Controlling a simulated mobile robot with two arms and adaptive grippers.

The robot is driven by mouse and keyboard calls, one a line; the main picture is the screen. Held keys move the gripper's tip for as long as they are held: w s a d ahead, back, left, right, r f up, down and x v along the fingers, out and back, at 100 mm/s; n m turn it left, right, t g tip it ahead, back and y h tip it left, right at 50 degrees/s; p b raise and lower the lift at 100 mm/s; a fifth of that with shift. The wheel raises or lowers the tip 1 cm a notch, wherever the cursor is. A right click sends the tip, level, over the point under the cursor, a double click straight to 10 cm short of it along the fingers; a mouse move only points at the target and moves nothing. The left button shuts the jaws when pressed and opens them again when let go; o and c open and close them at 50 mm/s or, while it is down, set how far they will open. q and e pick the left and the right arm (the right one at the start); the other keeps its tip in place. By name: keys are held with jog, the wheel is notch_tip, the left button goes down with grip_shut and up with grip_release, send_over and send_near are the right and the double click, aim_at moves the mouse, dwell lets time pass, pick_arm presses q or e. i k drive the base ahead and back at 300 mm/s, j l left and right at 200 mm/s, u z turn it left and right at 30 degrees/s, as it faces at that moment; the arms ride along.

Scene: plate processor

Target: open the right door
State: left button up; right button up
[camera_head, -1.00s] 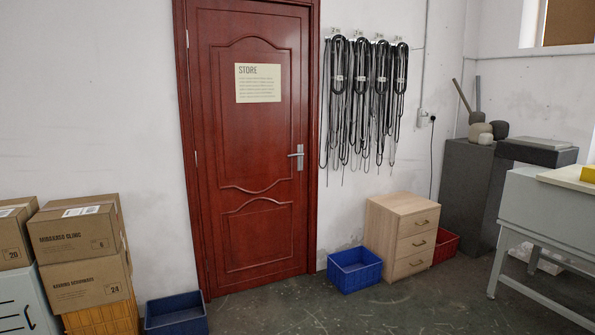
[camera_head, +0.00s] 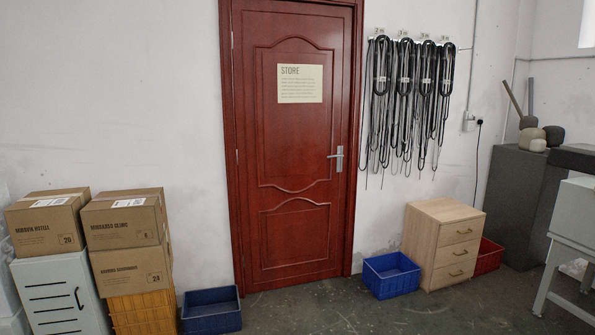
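A red wooden door (camera_head: 290,215) marked with a pale STORE sign (camera_head: 300,84) stands shut in its red frame. Its silver lever handle (camera_head: 338,158) is on the door's right side, and hinges show along its left edge. It is the only full door in view. Neither of my grippers shows in the head view, so I cannot see what they hold.
Blue bins (camera_head: 211,311) and (camera_head: 391,274) sit on the floor on either side of the door. Cartons (camera_head: 125,217) are stacked at left. A wooden drawer unit (camera_head: 440,243) and a red bin (camera_head: 488,257) stand at right. Floor before the door is clear.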

aim_at(292, 61)
jog(key=i+z, duration=0.1)
jog(key=i, duration=3.3)
